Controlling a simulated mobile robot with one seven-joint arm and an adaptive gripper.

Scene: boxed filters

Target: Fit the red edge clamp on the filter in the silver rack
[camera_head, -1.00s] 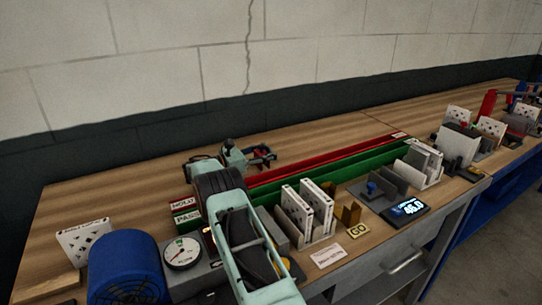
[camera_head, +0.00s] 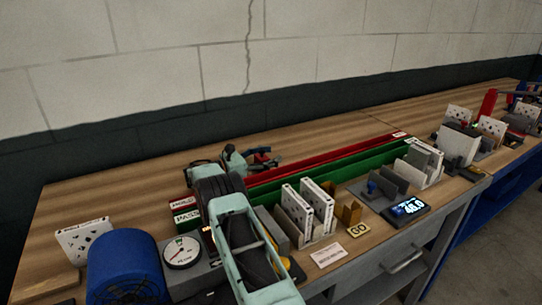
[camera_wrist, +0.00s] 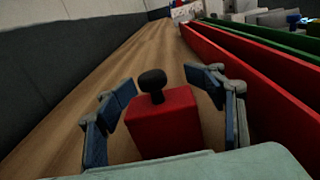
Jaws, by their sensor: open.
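A red block with a black knob on top (camera_wrist: 164,122), which looks like the red edge clamp, stands between the fingers of my gripper (camera_wrist: 160,84) in the wrist view. The fingers are open, one on each side, with gaps visible. In the head view my gripper (camera_head: 248,157) is at the back of the bench, beside the red rail, and mostly hides the block. Two white filters stand in a light metal rack (camera_head: 316,238) at the front. Another light rack (camera_head: 434,178) holds grey and white panels farther right. I cannot tell which rack is the silver one.
A red rail (camera_head: 325,158) and a green rail (camera_head: 345,166) run along the bench. A blue motor-like drum (camera_head: 125,270), a gauge (camera_head: 182,252) and a filter (camera_head: 84,240) are at left. A lit display (camera_head: 408,207) stands at front right. Bare wood lies behind the rails.

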